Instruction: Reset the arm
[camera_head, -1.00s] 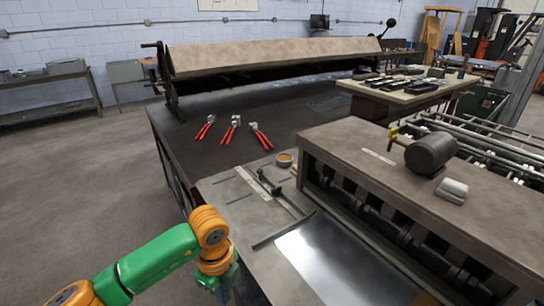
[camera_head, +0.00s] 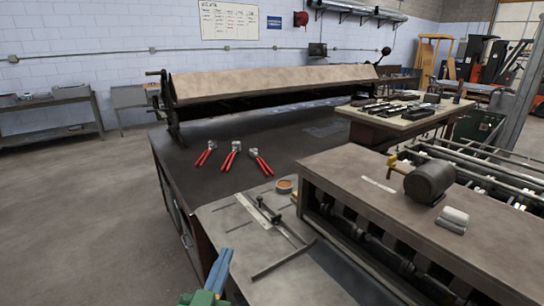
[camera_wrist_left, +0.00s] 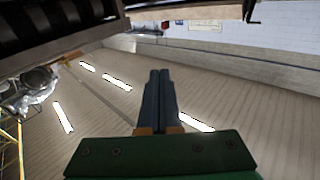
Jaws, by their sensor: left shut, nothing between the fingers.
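My left gripper (camera_head: 216,268) shows at the bottom of the head view, pointing up beside the near-left edge of the workbench. Its two blue-grey fingers are together, with nothing between them. In the left wrist view the closed fingers (camera_wrist_left: 159,90) stand upright over the green palm (camera_wrist_left: 160,156), and the ceiling with its bright lamps lies behind them. The rest of the left arm is out of the head view. My right gripper is in neither view.
Red-handled snips (camera_head: 231,155) lie on the dark table (camera_head: 300,140) by the bending brake (camera_head: 275,83). A small round tin (camera_head: 284,186) and metal rulers lie on the near bench (camera_head: 226,214). A dark cylinder (camera_head: 428,182) sits on the right-hand machine. Floor at left is clear.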

